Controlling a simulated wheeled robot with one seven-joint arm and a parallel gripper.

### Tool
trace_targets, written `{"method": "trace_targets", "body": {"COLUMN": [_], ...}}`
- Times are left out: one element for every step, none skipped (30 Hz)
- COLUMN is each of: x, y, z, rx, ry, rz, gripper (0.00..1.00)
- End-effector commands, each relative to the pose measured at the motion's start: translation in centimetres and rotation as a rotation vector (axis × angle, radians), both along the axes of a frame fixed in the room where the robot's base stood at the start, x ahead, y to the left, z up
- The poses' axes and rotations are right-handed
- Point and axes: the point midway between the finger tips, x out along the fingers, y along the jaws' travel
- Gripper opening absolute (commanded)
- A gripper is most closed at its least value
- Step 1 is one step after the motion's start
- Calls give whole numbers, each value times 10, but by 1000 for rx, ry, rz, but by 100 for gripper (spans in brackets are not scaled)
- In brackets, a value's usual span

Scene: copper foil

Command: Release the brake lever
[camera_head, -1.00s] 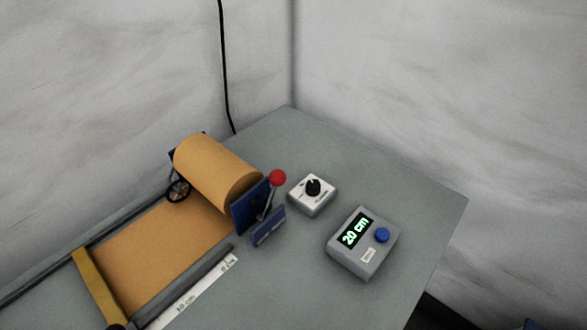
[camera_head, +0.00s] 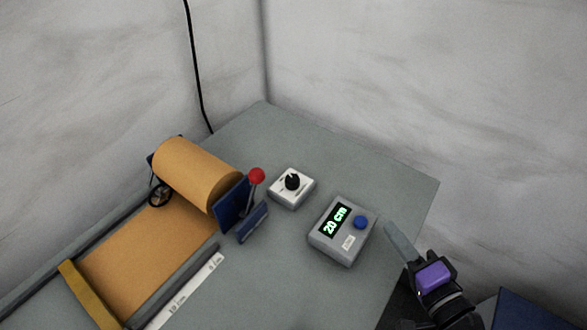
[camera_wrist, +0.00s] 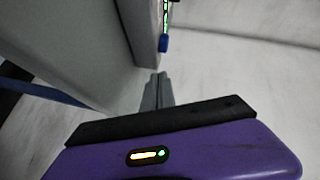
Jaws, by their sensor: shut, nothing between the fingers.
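The brake lever, a thin stem with a red ball knob (camera_head: 256,176), stands beside the blue bracket (camera_head: 233,203) at the right end of the copper-coloured foil roll (camera_head: 195,172). My gripper (camera_head: 388,229) is at the right of the table in the head view, grey fingers together and empty. It is beside the grey display box, well to the right of the lever. In the wrist view the closed fingertips (camera_wrist: 158,78) point toward the table's edge area. The lever cannot be made out in that view.
A grey box (camera_head: 325,252) reads "20 cm" and has a blue button (camera_head: 361,222). A white box with a black knob (camera_head: 292,182) stands between it and the lever. A ruler (camera_head: 192,290) lies along the foil's front. The table's back right is clear.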

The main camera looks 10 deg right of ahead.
Motion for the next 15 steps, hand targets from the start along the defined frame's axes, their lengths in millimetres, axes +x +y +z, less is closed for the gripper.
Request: {"method": "trace_targets", "body": {"x": [15,21,26,25,26,25,25,24,22,21,20,18,18,17,16], "y": [3,5,12,22,29,39,45,51,57,61,65,68,71,72,73], "z": [15,22,26,26,28,33,36,39,43,47,49,52,53,54,55], "rx": [84,135,207,274,332,403,451,492,539,570,594,620,635,645,654], "ry": [-14,-18,-8,12,28,48,61,74,89,99,108,117,122,126,131], "rz": [33,56,96,133,169,215,247,277,314,338,358,380,393,402,409], "gripper": [0,0,0,0,0,0,0,0,0,0,0,0,0,0,0]}}
